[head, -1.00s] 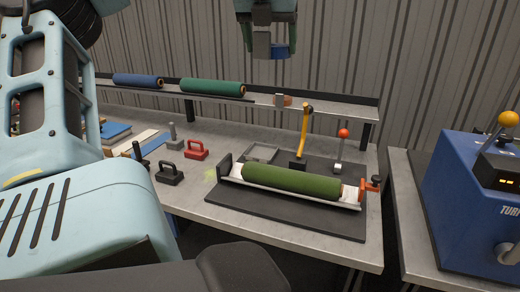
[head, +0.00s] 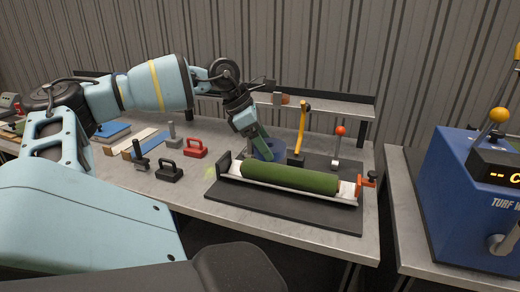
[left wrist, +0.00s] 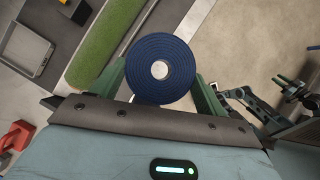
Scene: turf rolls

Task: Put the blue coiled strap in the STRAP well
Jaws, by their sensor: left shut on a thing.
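The blue coiled strap (head: 274,148) is a round dark-blue coil with a pale round centre. It shows face-on between the green fingers of my left gripper in the left wrist view (left wrist: 160,45). My left gripper (head: 265,150) is shut on it, just behind the green turf roll (head: 290,177) in the head view. A shallow grey tray (left wrist: 28,52), which looks like the well, lies across the roll from the strap in the left wrist view. In the head view the strap and fingers mostly cover it. No STRAP label is readable. My right gripper is not in view.
A yellow lever (head: 302,130) and a red-knobbed lever (head: 338,145) stand right of the strap. Red (head: 196,148) and black (head: 169,172) handled blocks stand to the left. A low shelf runs along the back, and a blue machine (head: 470,190) stands at right.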

